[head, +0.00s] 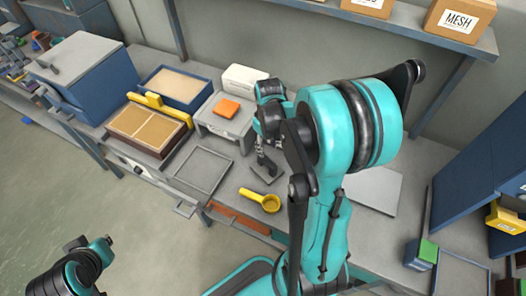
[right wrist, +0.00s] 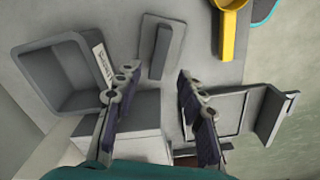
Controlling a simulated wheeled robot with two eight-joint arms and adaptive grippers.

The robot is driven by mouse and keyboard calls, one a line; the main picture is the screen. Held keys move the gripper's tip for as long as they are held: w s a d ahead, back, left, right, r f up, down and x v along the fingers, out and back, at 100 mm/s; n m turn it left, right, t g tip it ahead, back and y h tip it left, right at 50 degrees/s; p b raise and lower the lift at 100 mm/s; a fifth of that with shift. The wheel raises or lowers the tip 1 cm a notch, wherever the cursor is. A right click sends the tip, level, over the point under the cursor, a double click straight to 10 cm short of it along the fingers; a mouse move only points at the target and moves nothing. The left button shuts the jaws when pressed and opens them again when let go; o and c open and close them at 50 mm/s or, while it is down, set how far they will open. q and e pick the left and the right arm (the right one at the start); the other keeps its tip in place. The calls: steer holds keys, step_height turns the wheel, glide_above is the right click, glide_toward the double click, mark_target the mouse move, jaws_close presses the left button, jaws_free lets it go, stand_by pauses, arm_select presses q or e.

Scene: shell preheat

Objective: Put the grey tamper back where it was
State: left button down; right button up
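The grey tamper (right wrist: 160,47), a flat plate with a bar handle on top, lies on the bench beside the yellow scoop in the right wrist view. In the head view a grey piece of it (head: 266,166) shows just below my right gripper (head: 262,146). The right wrist view shows my right gripper (right wrist: 156,76) with its two fingers spread and nothing between them, close to the tamper's near end. My left gripper (head: 88,243) hangs low at the left, away from the bench; its finger opening is unclear.
The yellow scoop (head: 270,203) lies near the bench front. A shallow grey tray (head: 228,155) is left of the tamper. A labelled grey bin (right wrist: 28,68) stands close to my right gripper. An orange block (head: 227,107) sits on a grey unit behind.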

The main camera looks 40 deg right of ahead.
steer(key=s+a+r+t, duration=0.3)
steer(key=a+r, duration=0.3)
steer(key=a, duration=0.2)
steer(key=s+a+r+m+t, duration=0.1)
steer(key=s+a+r+t, duration=0.2)
steer(key=a+r, duration=0.3)
steer(key=a+t, duration=0.1)
steer(key=a, duration=0.2)
stand_by(0.6)
